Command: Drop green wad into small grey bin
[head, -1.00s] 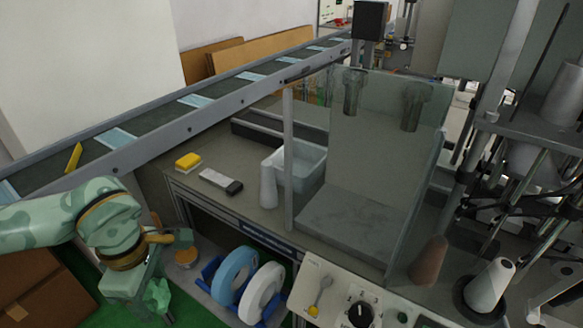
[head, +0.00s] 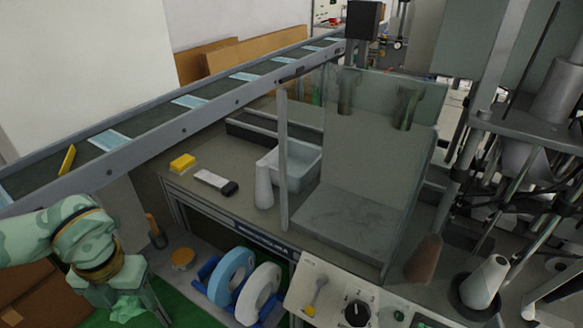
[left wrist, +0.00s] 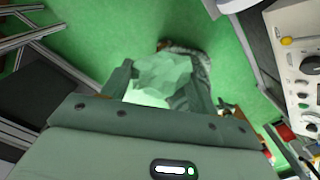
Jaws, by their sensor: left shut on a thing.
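My left gripper (head: 128,311) is at the lower left of the head view, low over the green floor. It is shut on the crumpled green wad (head: 126,308). The left wrist view shows the wad (left wrist: 163,73) between the fingers. Beyond it, a grey rounded thing (left wrist: 203,60) stands on the green floor, partly hidden by the wad and a finger; it may be the small grey bin, but I cannot tell for sure. A light grey open container (head: 296,178) stands on the bench, well away from the gripper. My right gripper is not in view.
Blue and white rolls (head: 232,276) sit on the shelf below. A conveyor (head: 165,125) runs behind.

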